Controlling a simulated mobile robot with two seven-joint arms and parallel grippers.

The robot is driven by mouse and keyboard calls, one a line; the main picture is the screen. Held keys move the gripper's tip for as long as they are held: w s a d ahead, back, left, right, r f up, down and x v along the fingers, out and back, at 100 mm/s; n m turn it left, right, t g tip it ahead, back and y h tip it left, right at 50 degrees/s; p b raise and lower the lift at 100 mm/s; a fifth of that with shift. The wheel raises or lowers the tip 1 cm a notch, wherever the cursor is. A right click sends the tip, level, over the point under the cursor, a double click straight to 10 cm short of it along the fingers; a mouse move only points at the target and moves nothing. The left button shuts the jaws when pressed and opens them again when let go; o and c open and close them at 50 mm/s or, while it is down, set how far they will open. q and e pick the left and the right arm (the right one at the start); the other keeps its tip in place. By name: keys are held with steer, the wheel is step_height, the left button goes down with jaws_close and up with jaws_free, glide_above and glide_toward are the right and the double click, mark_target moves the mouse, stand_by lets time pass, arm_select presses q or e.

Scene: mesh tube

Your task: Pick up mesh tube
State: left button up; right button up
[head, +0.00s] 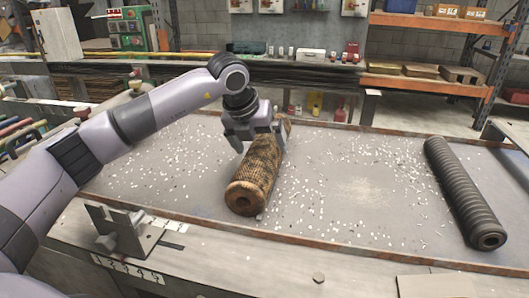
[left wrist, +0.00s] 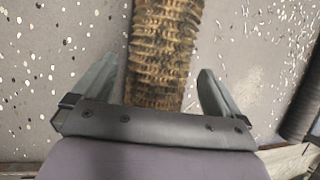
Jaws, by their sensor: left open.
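The mesh tube (head: 255,178) is a brownish, rough-surfaced cylinder with a round hole in its near end. It lies on the grey table, its far end leaning toward the upper right. My left gripper (head: 256,146) is over the tube's far half, fingers pointing down on either side. In the left wrist view the tube (left wrist: 165,50) runs between the two spread fingers of the gripper (left wrist: 160,85), with a gap to each finger. The gripper is open. Whether the fingertips touch the table cannot be told. My right gripper is not in view.
A dark ribbed tube (head: 464,190) lies at the right of the table (head: 350,215). A metal bracket (head: 123,230) stands on the front ledge at left. White chips are scattered over the surface. Low raised edges run along the table's front and back.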

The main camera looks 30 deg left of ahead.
arm_select(q)
steer(key=shift+x, duration=1.3)
steer(key=shift+r, duration=0.1)
steer(key=c, duration=1.2)
steer(key=shift+r, duration=0.15)
